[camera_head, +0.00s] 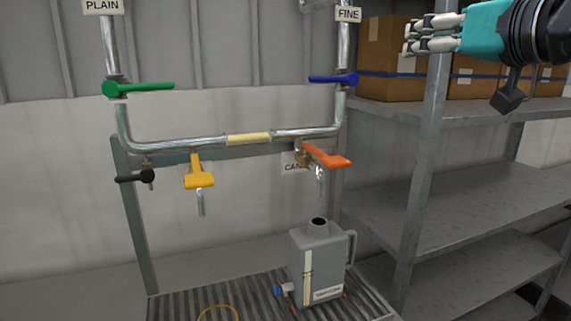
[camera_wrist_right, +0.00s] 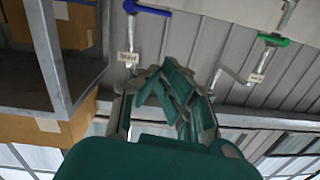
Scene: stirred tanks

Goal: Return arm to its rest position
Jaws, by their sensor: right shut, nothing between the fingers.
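My right gripper (camera_head: 408,41) is at the upper right of the head view, level with the cardboard boxes and in front of the shelf. Its teal body and pale fingers point left, and the fingers are shut with nothing held. In the right wrist view the same gripper (camera_wrist_right: 172,75) shows its fingers closed together, with wall and pipes beyond. It touches none of the valves or the can. My left gripper is not in view.
A grey metal shelf (camera_head: 425,150) with cardboard boxes (camera_head: 388,50) stands at the right. Pipes (camera_head: 190,144) carry a green valve handle (camera_head: 140,88), a blue one (camera_head: 333,79), a yellow one (camera_head: 199,180) and an orange one (camera_head: 327,155). A grey can (camera_head: 322,262) stands on the grating (camera_head: 180,305).

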